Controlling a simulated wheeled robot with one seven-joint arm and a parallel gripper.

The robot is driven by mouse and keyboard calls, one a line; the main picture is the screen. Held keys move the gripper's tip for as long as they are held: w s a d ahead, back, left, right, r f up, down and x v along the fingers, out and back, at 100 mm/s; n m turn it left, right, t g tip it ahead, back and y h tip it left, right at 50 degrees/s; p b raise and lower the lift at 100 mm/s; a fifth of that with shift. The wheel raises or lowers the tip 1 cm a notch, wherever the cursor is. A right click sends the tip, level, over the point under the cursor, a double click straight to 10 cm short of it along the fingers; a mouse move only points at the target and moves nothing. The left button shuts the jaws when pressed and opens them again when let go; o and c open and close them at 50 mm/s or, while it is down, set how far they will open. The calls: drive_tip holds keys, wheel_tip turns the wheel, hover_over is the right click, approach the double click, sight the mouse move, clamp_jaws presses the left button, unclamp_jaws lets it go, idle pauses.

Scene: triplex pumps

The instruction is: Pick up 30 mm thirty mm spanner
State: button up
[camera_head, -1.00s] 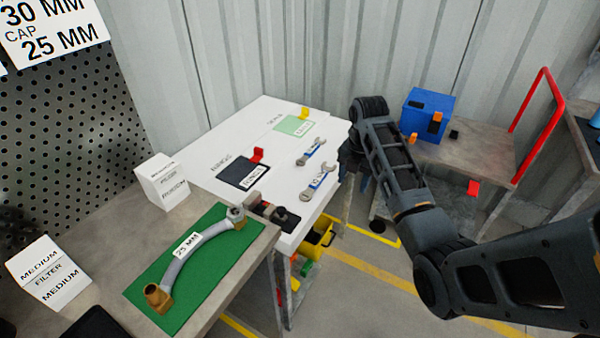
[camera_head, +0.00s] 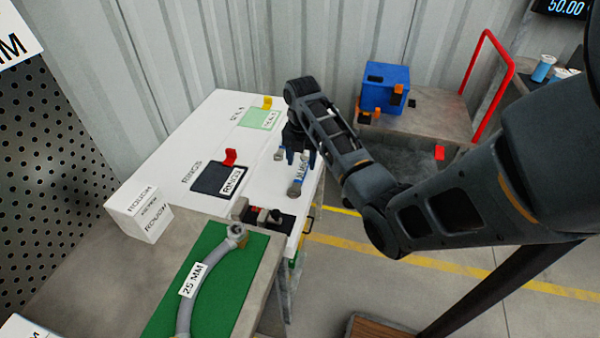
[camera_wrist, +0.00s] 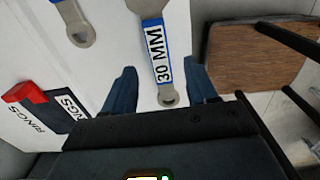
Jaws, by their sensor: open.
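The 30 mm spanner lies on the white table top. In the wrist view the spanner (camera_wrist: 158,52) has a blue handle with a "30 MM" label, and its small ring end lies between my fingers. My gripper (camera_wrist: 163,90) is open, with one dark blue finger on each side of that end; no contact shows. In the head view the gripper (camera_head: 297,152) is over the table's right side, partly covering the spanners. A second spanner (camera_wrist: 76,22) lies to the left in the wrist view. In the head view one spanner (camera_head: 298,180) shows below my gripper.
The white table (camera_head: 190,130) also holds a dark "RINGS" mat (camera_head: 217,181) with a red piece (camera_head: 230,157) and a green mat (camera_head: 260,118). A grey hose (camera_head: 207,280) lies on a green mat in front. A blue box (camera_head: 385,88) stands behind right.

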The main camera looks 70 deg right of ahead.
sight(301, 171)
drive_tip(key=shift+a+f, duration=0.15)
drive_tip(key=shift+f, duration=1.6)
clamp_jaws()
